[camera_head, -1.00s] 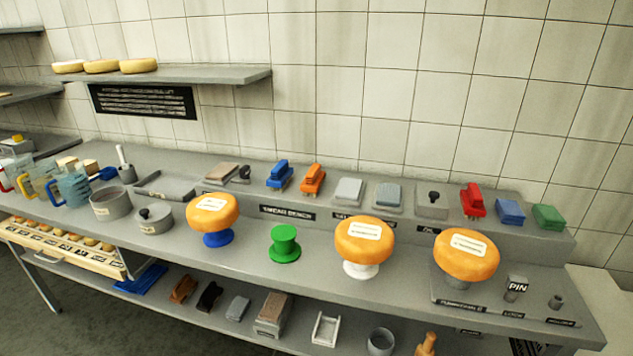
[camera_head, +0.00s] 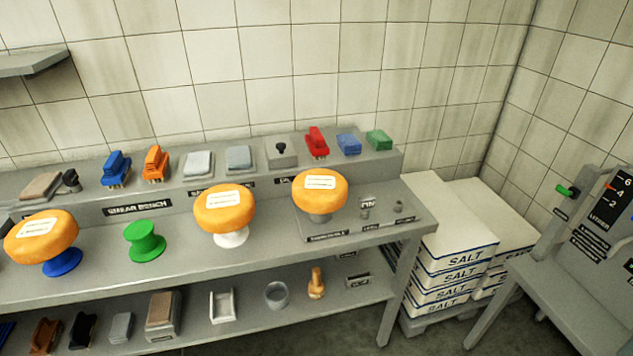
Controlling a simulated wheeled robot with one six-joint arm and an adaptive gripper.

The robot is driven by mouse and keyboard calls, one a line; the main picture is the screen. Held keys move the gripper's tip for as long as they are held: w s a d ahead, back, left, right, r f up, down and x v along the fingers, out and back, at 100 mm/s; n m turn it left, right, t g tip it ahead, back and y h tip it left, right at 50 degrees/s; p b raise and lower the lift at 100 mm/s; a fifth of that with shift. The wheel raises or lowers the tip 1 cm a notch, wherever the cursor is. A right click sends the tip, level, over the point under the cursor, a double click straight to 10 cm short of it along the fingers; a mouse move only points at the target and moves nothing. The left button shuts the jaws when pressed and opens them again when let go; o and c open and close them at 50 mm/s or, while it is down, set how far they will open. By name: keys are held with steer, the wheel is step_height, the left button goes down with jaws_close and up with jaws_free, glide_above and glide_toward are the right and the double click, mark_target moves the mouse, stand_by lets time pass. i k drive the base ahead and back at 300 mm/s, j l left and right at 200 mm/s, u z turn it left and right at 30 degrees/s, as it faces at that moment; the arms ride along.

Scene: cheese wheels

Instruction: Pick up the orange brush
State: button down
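The orange brush (camera_head: 156,163) stands on the raised back shelf of the grey bench, bristles down. A red brush (camera_head: 317,142) stands farther right on the same shelf. Nothing covers the orange brush. My gripper is not in view.
Cheese wheels on blue, white and grey stands (camera_head: 224,210) and a green spool (camera_head: 145,241) occupy the bench in front of the shelf. A console (camera_head: 590,230) is at far right. Some floor shows between.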

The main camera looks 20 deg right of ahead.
mark_target(157, 164)
steer(key=k+j, duration=0.1)
steer(key=j, duration=0.35)
steer(key=k+j, duration=0.1)
steer(key=j, duration=0.35)
steer(key=k+j, duration=0.1)
steer(key=j, duration=0.8)
steer(key=k+j, duration=0.15)
steer(key=j, duration=0.35)
